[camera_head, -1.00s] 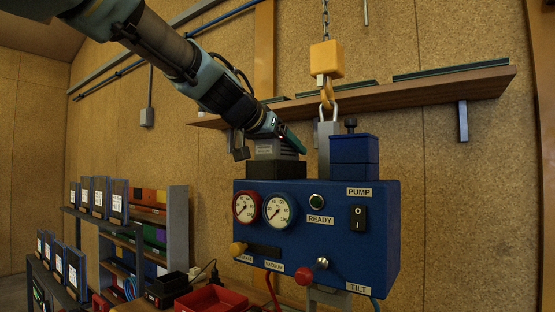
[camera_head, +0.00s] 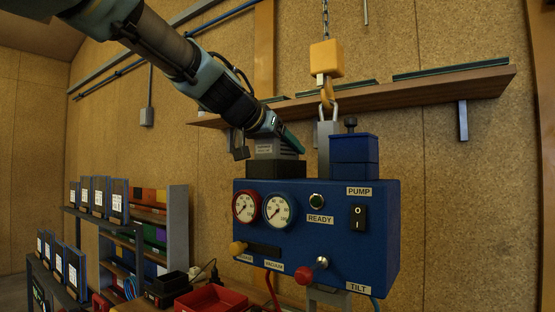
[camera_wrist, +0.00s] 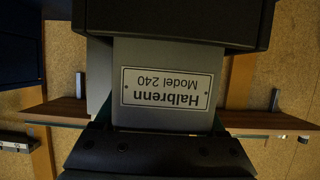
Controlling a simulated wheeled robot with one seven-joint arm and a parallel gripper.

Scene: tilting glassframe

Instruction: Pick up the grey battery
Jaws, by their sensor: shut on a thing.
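The grey battery (camera_head: 272,148) sits upright at the black holder (camera_head: 276,170) on top of the blue pump box (camera_head: 345,235). In the wrist view the battery (camera_wrist: 165,107) shows its upside-down "Halbrenn Model 240" label, and the dark holder (camera_wrist: 175,22) covers its far end. My gripper (camera_wrist: 155,150) is shut on the battery at the end away from the holder. In the head view my gripper (camera_head: 283,137) reaches down to the battery from the upper left. Whether the battery's lower end is inside the holder or just clear of it is hidden.
A yellow hoist hook (camera_head: 327,90) on a chain holds a grey shackle (camera_head: 328,130) close by. A wooden shelf (camera_head: 430,83) runs behind. A rack with boxes (camera_head: 125,225) stands at left.

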